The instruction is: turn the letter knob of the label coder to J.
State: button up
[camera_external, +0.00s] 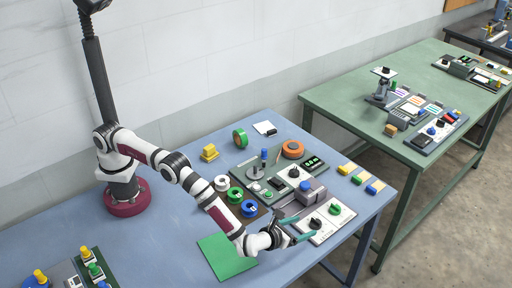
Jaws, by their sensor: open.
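A panel of devices stands on the blue table. Its near white plate (325,231) carries a black knob (315,223) and a green knob (335,209). A black knob (294,172) and a blue knob (306,186) sit on another white plate farther back. Letters and pointer marks are too small to read, so I cannot tell which knob is the letter knob or where it points. My gripper (306,226) is open, with its teal fingers close to the near black knob, one on either side in the picture. I cannot tell whether they touch it.
A grey block (311,196) stands just behind the near plate. Several coloured rings, including a blue ring (234,195), lie left of the panel. A green mat (227,257) lies left of my gripper. Yellow and blue blocks (358,179) lie near the right table edge.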

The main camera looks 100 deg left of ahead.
aim_at(314, 220)
jog(key=x, duration=0.6)
jog(key=shift+w+a+f, duration=0.1)
jog(key=shift+a, duration=0.1)
grip_shut()
jog(key=m+t+h, duration=0.2)
jog(key=m+h, duration=0.1)
jog(key=m+t+h, duration=0.1)
jog(key=m+h, duration=0.1)
jog(key=shift+s+a, duration=0.2)
jog(key=shift+a, duration=0.2)
jog(key=shift+a+m+t+h, duration=0.15)
jog(key=shift+m+t+h, duration=0.35)
jog(key=shift+m+h, duration=1.45)
jog(key=shift+h, duration=0.35)
